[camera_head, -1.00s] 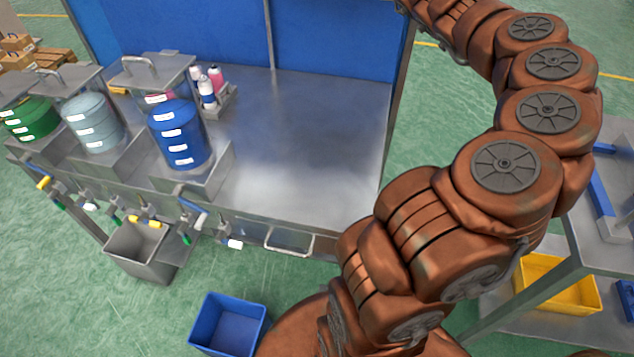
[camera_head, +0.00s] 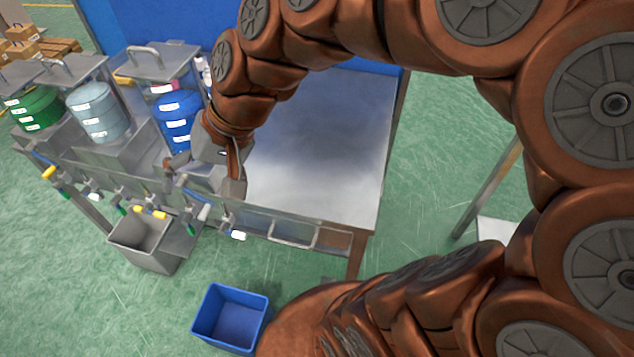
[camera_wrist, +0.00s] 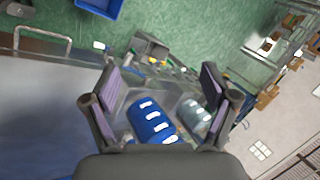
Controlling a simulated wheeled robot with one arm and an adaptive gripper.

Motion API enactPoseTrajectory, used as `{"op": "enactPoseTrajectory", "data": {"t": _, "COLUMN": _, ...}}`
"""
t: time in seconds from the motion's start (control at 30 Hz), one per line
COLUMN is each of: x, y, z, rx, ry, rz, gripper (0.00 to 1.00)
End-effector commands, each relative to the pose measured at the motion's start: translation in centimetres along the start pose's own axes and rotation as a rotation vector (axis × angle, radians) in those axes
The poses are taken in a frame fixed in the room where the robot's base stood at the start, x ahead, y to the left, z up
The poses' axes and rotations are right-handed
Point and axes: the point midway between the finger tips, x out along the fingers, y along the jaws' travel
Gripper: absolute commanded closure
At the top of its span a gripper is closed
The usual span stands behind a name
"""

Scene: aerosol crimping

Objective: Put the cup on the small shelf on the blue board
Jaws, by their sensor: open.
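The blue board (camera_head: 160,22) stands behind the steel counter, partly covered by my arm. I see no small shelf on its visible part. I cannot make out a cup in either view. My gripper (camera_head: 203,172) is low over the counter's front edge, in front of the blue drum (camera_head: 178,128). In the wrist view my gripper (camera_wrist: 163,98) has its two fingers spread, with nothing held between them. The blue drum (camera_wrist: 150,120) shows beyond and between the fingers.
Grey (camera_head: 93,112) and green (camera_head: 33,108) drums stand left of the blue one. Taps with coloured handles line the front edge. A steel bin (camera_head: 143,240) hangs below, and a blue bin (camera_head: 228,318) is on the floor. The counter's right part (camera_head: 320,150) is clear.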

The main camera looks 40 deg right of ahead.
Motion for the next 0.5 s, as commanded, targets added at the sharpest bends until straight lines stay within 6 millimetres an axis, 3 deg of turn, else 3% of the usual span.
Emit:
{"op": "enactPoseTrajectory", "data": {"t": 0.03, "x": 0.7, "y": 2.7, "z": 2.6, "rx": -0.061, "ry": -0.052, "rz": 0.105, "gripper": 0.15}}
{"op": "enactPoseTrajectory", "data": {"t": 0.1, "x": 0.9, "y": 6.7, "z": 5.7, "rx": -0.131, "ry": -0.124, "rz": 0.242, "gripper": 0.15}}
{"op": "enactPoseTrajectory", "data": {"t": 0.23, "x": -0.1, "y": 12.5, "z": 9.6, "rx": -0.208, "ry": -0.234, "rz": 0.433, "gripper": 0.15}}
{"op": "enactPoseTrajectory", "data": {"t": 0.33, "x": -1.0, "y": 15.2, "z": 11.3, "rx": -0.234, "ry": -0.289, "rz": 0.517, "gripper": 0.15}}
{"op": "enactPoseTrajectory", "data": {"t": 0.5, "x": -1.6, "y": 16.5, "z": 12.0, "rx": -0.247, "ry": -0.314, "rz": 0.559, "gripper": 0.15}}
